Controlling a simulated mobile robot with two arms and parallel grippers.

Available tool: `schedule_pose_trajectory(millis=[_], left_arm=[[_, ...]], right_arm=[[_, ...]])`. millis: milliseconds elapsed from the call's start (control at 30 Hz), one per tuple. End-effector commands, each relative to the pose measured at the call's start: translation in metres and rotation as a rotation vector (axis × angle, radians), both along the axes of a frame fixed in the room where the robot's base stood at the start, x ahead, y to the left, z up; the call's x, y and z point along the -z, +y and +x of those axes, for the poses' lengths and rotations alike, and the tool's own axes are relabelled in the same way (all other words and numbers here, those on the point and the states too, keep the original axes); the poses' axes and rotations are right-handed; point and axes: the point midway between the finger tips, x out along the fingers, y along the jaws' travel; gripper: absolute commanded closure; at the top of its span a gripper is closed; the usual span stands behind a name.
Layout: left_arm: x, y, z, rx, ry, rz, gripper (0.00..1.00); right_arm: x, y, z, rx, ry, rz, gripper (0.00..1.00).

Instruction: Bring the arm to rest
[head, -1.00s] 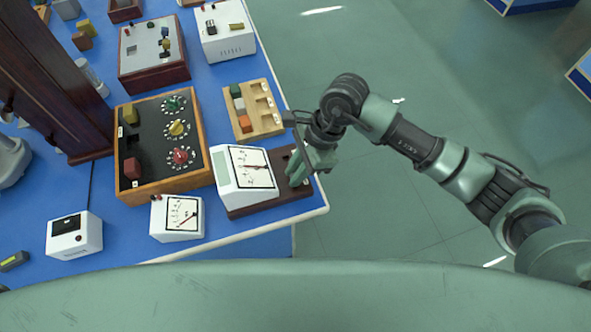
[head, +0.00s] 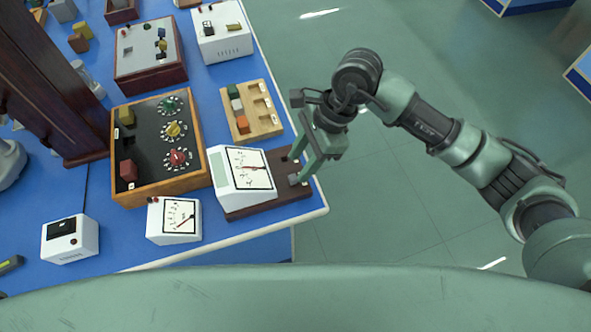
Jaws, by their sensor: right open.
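My right arm comes in from the right side of the head view. Its gripper (head: 303,170) is open and hangs just above the right end of a dark wooden base (head: 265,197), near the bench's right edge. A small grey knob on that base shows close to the fingertips; I cannot tell whether they touch it. Nothing shows between the fingers. A white meter (head: 240,178) with a dial stands on the same base, left of the gripper. My left gripper is not in the view.
A wooden tray (head: 270,127) with coloured blocks lies behind the gripper. A wooden-framed box with three dials (head: 150,135), a small white meter (head: 174,220) and other instruments crowd the blue bench. The green floor (head: 400,215) right of the bench is clear.

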Motion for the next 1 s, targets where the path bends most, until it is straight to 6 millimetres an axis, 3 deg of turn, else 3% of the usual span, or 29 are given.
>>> schedule_pose_trajectory(millis=[267,767,867,1000], left_arm=[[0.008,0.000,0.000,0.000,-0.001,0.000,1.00],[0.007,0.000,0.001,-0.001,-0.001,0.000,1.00],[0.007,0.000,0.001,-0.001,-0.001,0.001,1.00],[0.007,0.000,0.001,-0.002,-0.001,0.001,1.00]], right_arm=[[-0.028,-0.011,0.003,-0.001,0.000,0.000,0.57],[-0.030,-0.010,0.002,0.001,0.004,0.007,0.57],[-0.033,0.007,-0.006,0.010,0.028,0.080,0.57],[-0.061,0.066,-0.035,0.073,0.147,0.380,0.57]])
